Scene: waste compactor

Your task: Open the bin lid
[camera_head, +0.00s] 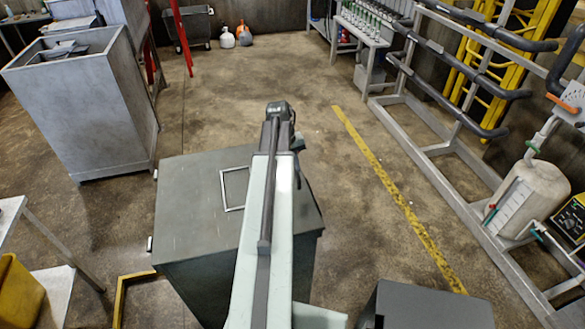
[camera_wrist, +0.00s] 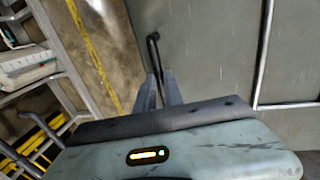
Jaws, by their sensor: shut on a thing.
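The bin (camera_head: 215,285) is a dark grey-green box standing below my arm in the head view. Its flat lid (camera_head: 190,210) lies on top and looks closed, with a pale rectangular outline on it. My arm covers the right middle of the lid. In the wrist view the lid (camera_wrist: 215,50) fills the upper right, and a thin black handle (camera_wrist: 153,45) stands at its left edge. My gripper (camera_wrist: 160,82) is shut on the near end of this handle. In the head view my fingertips are hidden behind my wrist.
A tall grey open-topped bin (camera_head: 85,95) stands at the left. A metal rack (camera_head: 450,125) with black padded bars runs along the right. A yellow floor line (camera_head: 395,195) lies between. The floor beyond the lid is clear.

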